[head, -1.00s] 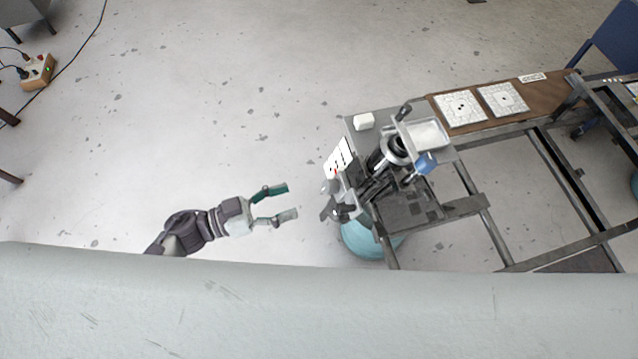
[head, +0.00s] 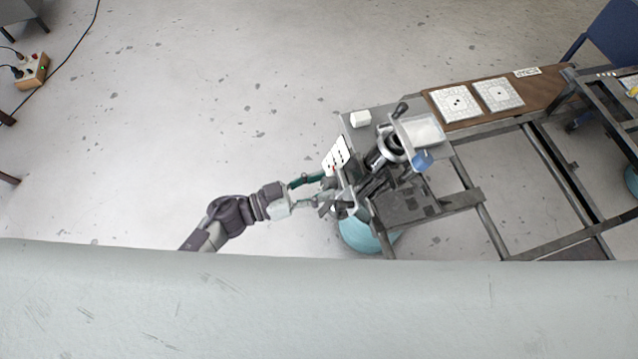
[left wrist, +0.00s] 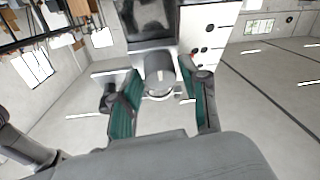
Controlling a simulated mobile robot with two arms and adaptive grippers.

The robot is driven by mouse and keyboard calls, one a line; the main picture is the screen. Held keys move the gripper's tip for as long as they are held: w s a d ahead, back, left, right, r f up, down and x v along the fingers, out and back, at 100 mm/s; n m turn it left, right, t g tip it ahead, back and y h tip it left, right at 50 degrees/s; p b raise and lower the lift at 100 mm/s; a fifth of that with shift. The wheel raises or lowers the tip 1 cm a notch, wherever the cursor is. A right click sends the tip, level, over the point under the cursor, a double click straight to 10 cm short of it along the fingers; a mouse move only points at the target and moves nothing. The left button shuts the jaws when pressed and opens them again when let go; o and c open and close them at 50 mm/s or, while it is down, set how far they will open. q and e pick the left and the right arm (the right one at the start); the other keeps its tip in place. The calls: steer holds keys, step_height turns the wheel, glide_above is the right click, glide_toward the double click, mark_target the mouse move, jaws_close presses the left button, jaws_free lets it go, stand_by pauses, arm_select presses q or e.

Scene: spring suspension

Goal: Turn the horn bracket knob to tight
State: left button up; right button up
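A grey round knob (left wrist: 160,76) shows in the left wrist view, on the near edge of the apparatus. My left gripper (left wrist: 166,84) has its two green-padded fingers on either side of this knob. The fingers are apart, with a gap visible at least on the right side. In the head view my left gripper (head: 328,189) is at the left edge of the metal spring apparatus (head: 386,158), and its fingertips partly hide the knob there. My right gripper is not in view.
A white card with black dots (head: 337,152) is beside the apparatus; it also shows in the left wrist view (left wrist: 208,38). A white block (head: 361,118) sits on the bench. A blue-green round object (head: 362,237) is below. Open floor lies to the left.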

arm_select(q)
jaws_close()
steer(key=shift+m, duration=0.5)
steer(key=m+g, duration=0.1)
steer(key=m+b, duration=0.1)
steer(key=m, duration=0.1)
steer(key=shift+w+a+f+m+g+h+b, duration=0.1)
steer(key=shift+w+m+g+h+b, duration=0.1)
steer(key=shift+m+g+h+b, duration=0.15)
steer(key=m+g+b, duration=0.1)
steer(key=m, duration=0.2)
steer(key=m+g, duration=0.2)
steer(key=m, duration=0.2)
steer(key=shift+w+g+b, duration=0.15)
steer(key=shift+g+b, duration=0.1)
steer(key=shift+b, duration=0.1)
steer(key=m, duration=0.2)
steer(key=m+g+y, duration=0.1)
steer(key=m, duration=0.1)
steer(key=m+g+b, duration=0.1)
steer(key=m, duration=0.1)
steer(key=shift+w+r, duration=0.15)
steer(key=shift+r, duration=0.15)
steer(key=m+y, duration=0.1)
steer(key=m, duration=0.2)
steer(key=m+g+y, duration=0.1)
steer(key=m, duration=0.2)
steer(key=shift+r+y, duration=0.15)
steer(key=shift+y, duration=0.1)
